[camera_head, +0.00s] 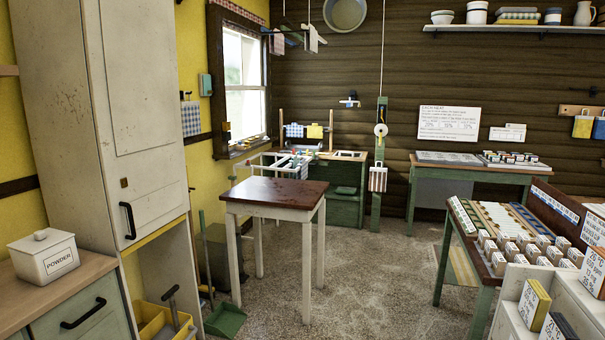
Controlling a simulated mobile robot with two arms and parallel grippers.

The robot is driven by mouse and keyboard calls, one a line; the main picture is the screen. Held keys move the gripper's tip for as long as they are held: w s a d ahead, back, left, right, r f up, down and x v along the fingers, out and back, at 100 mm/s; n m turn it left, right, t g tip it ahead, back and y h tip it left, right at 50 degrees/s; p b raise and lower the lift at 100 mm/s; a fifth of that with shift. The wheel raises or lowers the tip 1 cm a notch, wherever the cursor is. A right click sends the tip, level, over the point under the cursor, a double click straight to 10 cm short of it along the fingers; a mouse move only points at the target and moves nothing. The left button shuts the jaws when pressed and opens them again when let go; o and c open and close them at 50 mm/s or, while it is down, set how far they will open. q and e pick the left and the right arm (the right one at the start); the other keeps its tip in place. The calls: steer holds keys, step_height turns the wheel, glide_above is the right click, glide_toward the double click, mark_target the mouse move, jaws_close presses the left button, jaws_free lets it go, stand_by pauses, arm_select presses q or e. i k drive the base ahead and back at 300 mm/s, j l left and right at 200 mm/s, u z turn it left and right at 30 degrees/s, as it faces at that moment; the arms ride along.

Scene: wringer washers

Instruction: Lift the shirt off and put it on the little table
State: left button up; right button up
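A small table (275,192) with a dark reddish-brown top and white legs stands in the middle of the floor, and its top is bare. I cannot tell which cloth is the shirt. Small pale cloths (311,40) hang from a rack near the ceiling. A striped piece (378,180) hangs low on a green post with a pulley. A blue checked cloth (294,130) and a yellow cloth (315,131) hang on a rail over the green bench at the back. Neither of my grippers shows in the head view.
A tall cream cabinet (125,95) and a counter with a powder box (44,256) stand at the left. A green-legged table with many small boxes (510,245) stands at the right. Green dustpan (225,320) lies left of the small table. Floor (375,270) between is clear.

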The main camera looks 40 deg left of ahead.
mark_target(302, 187)
steer(key=i+j+u, duration=0.25)
steer(key=i, duration=0.3)
steer(key=i+j+u, duration=0.2)
steer(key=i, duration=0.4)
steer(key=i+j+u, duration=0.25)
steer(key=i, duration=0.35)
steer(key=i+z, duration=0.1)
steer(key=i, duration=1.05)
steer(key=i+j+z, duration=0.1)
steer(key=i, duration=1.8)
steer(key=i+l+u, duration=0.15)
steer(key=i, duration=0.6)
steer(key=i+l, duration=0.15)
steer(key=i, duration=0.6)
steer(key=i+u, duration=0.65)
steer(key=u, duration=0.15)
steer(key=i+l+u, duration=0.15)
steer(key=i+u, duration=0.25)
steer(key=i+l+u, duration=0.2)
steer(key=u, duration=0.25)
steer(key=i+l+u, duration=0.25)
steer(key=u, duration=0.15)
steer(key=l, duration=0.1)
